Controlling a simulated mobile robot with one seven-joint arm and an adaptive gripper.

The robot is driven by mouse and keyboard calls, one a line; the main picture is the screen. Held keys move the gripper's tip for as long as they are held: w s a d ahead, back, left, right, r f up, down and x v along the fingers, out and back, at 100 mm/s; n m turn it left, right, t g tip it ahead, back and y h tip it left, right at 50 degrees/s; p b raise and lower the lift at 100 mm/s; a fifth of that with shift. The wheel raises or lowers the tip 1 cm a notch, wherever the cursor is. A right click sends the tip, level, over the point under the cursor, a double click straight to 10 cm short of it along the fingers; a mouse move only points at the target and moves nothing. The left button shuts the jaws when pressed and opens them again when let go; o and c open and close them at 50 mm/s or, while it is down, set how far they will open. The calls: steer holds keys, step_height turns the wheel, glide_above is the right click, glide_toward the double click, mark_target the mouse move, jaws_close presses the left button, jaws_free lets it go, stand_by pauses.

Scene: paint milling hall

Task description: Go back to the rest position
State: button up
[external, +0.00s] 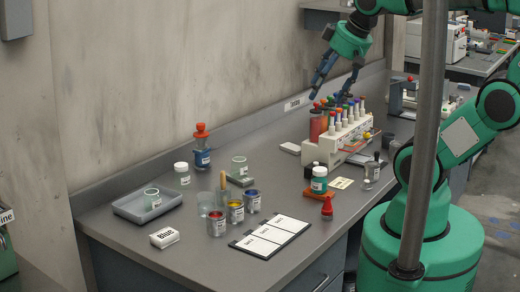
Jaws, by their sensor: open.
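My gripper (339,75) hangs from the green arm near the back wall, above the left end of the white rack of droppers (337,142). Its two dark fingers are spread apart and nothing shows between them. In this view the fingers are above the colored caps of the rack. I cannot tell the exact gap between fingers and caps. My green base stands at the right of the bench.
A post (427,130) crosses the view.

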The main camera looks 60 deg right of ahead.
step_height(320, 180, down, 3)
steer(key=shift+r+b, duration=0.1)
steer(key=shift+b, duration=0.8)
